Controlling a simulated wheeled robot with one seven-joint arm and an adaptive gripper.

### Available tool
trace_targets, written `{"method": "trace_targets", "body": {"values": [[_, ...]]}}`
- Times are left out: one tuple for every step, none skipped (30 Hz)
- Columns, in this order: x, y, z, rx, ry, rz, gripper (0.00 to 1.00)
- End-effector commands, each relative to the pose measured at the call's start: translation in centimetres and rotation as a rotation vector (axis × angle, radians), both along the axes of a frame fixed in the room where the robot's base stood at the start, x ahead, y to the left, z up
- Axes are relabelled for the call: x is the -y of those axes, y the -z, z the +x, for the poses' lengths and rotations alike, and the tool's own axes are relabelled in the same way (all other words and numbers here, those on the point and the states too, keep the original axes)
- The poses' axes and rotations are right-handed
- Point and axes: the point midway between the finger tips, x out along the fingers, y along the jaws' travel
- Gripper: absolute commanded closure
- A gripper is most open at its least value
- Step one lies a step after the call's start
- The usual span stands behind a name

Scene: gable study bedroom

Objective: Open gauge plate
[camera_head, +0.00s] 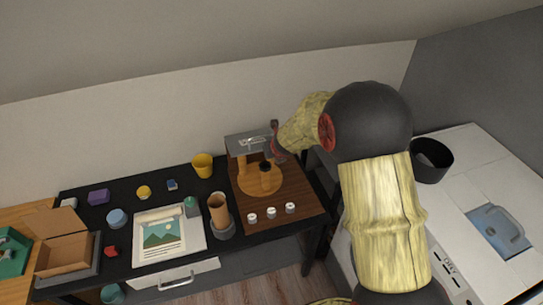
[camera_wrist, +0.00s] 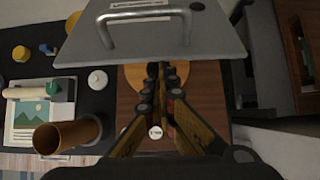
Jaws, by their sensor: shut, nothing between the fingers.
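A grey plate (camera_head: 243,143) with a bar handle is at the top of a wooden stand, which I take to be the gauge plate. In the wrist view the grey plate (camera_wrist: 205,32) fills the top, with its bar handle (camera_wrist: 145,15) facing the camera. My gripper (camera_head: 274,154) is at the plate's right side in the head view. In the wrist view my gripper (camera_wrist: 160,68) is shut and empty, its tips by the plate's lower edge, apart from the handle. I cannot tell whether the tips touch the plate. An orange round base (camera_head: 262,181) lies below.
Several white knobs (camera_head: 270,213) line the front of the brown board (camera_head: 300,200). A brown cylinder (camera_head: 218,209), a picture sheet (camera_head: 150,245), a yellow cup (camera_head: 203,164) and an open box (camera_head: 65,252) stand left. A black bowl (camera_head: 432,160) is on the white surface at right.

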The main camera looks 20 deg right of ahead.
Motion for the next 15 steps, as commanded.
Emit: {"method": "trace_targets", "body": {"values": [[0.0,-1.7,0.5,0.004,0.001,-0.001,1.00],[0.0,-2.1,0.7,0.004,0.001,0.000,1.00],[0.0,-2.6,1.0,0.004,0.001,-0.001,1.00],[0.0,-3.0,1.2,0.003,0.000,-0.001,1.00],[0.0,-3.3,1.3,0.002,0.001,-0.001,1.00],[0.0,-3.7,1.6,0.002,0.001,0.000,1.00],[0.0,-4.1,1.8,0.003,0.000,0.000,1.00],[0.0,-4.4,2.0,0.003,-0.001,-0.001,1.00],[0.0,-4.7,2.2,0.002,-0.001,-0.001,1.00],[0.0,-5.0,2.4,0.002,0.000,0.000,1.00],[0.0,-5.2,2.6,0.001,0.001,0.001,1.00],[0.0,-5.4,2.7,0.000,0.001,0.001,1.00],[0.0,-5.6,2.9,0.000,0.000,0.000,1.00],[0.0,-5.8,3.0,-0.001,-0.001,-0.001,1.00],[0.0,-6.0,3.2,0.000,-0.001,-0.001,1.00]]}}
